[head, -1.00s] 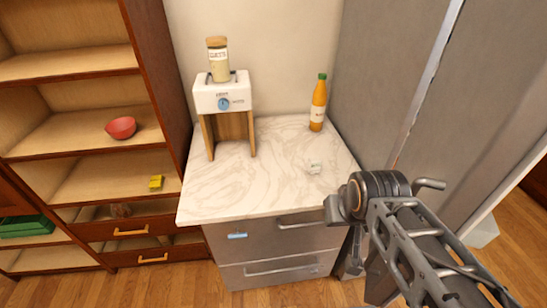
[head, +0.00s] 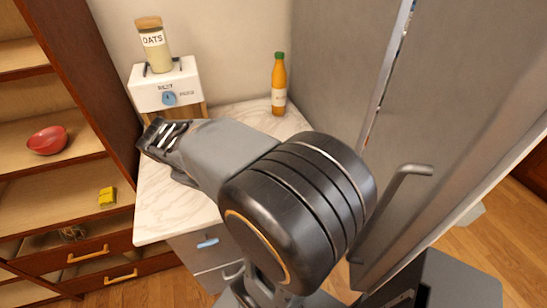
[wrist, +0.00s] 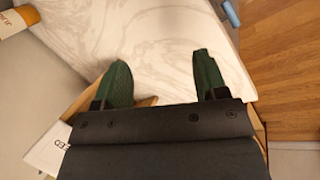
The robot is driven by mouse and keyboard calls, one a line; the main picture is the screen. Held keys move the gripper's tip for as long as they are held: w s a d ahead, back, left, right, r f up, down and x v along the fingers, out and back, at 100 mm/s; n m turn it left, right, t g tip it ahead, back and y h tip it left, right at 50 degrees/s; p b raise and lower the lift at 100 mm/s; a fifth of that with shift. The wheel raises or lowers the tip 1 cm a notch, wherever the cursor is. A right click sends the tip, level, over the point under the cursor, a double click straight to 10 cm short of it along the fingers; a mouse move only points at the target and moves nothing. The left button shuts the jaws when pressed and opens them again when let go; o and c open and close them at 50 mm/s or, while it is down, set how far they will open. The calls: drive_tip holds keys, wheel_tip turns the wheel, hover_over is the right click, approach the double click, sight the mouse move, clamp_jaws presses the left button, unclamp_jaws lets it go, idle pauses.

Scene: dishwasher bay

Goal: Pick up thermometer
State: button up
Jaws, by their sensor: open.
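No thermometer can be made out for certain. A small blue object (head: 208,243) shows at the front of the upper drawer, below the counter edge; I cannot tell if it is the thermometer. A blue piece (wrist: 231,12) also shows at the top of the wrist view, beside the counter edge. My gripper (wrist: 162,60) is open and empty, its two green fingers apart over the marble counter (wrist: 165,25). In the head view my arm crosses the counter, with its end in front of the appliance, and hides much of the top.
A white appliance (head: 165,88) carries an oats jar (head: 153,45) at the counter's back left. An orange bottle (head: 279,85) stands at the back. Grey panels stand on the right.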

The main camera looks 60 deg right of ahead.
drive_tip(key=w+d+f+n+g+h+b, duration=0.1)
drive_tip(key=d+f+n+g+h, duration=0.1)
drive_tip(key=d, duration=0.4)
drive_tip(key=w+d+f+n+g+h+b, duration=0.1)
drive_tip(key=d+f+n+g+h, duration=0.1)
drive_tip(key=d+f, duration=0.3)
drive_tip(key=w+d+f+n+g+h+b, duration=0.1)
drive_tip(key=d+f+n+g+h+b, duration=0.1)
drive_tip(key=d, duration=0.6)
drive_tip(key=shift+w+d+f+n+g, duration=0.1)
drive_tip(key=shift+f+n+g, duration=0.05)
drive_tip(key=shift+f+n, duration=0.35)
drive_tip(key=shift+w+d+f+n+g, duration=0.15)
drive_tip(key=shift+f+n, duration=0.15)
drive_tip(key=shift+f, duration=0.25)
drive_tip(key=shift+h, duration=0.4)
drive_tip(key=p+x, duration=0.1)
drive_tip(key=x, duration=0.7)
drive_tip(key=shift+p+x, duration=0.8)
drive_tip(key=shift+x, duration=2.5)
drive_tip(key=shift+r, duration=0.1)
drive_tip(key=c, duration=1)
drive_tip(key=shift+c, duration=0.2)
